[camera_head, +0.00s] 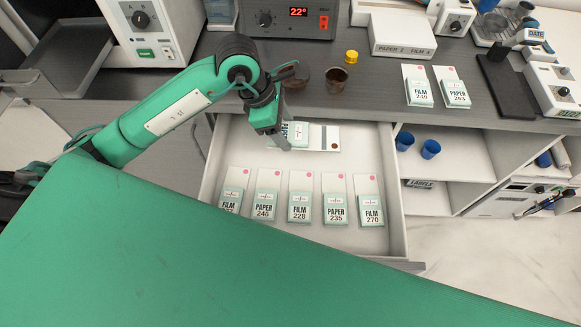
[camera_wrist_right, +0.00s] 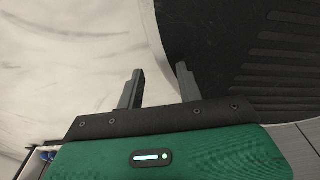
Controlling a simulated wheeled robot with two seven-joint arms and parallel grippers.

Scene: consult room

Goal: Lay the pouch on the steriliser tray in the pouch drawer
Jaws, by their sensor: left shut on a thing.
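My left gripper (camera_head: 285,137) is low over the back part of the open pouch drawer (camera_head: 282,237). It is shut on a white and pale green pouch (camera_head: 320,138) with a brown dot, which lies sideways. The gripper hides the pouch's left end; I cannot tell whether the pouch touches the drawer floor. The steriliser tray (camera_head: 52,62) at the far left looks empty, beside the white steriliser (camera_head: 160,30). My right gripper (camera_wrist_right: 160,86) shows in the right wrist view, open with nothing between its fingers.
Two pouches (camera_head: 418,92) lie on the counter (camera_head: 380,112). A brown cup (camera_head: 337,80) and yellow cap (camera_head: 351,56) stand behind the drawer. Open shelves (camera_head: 450,165) are right of it.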

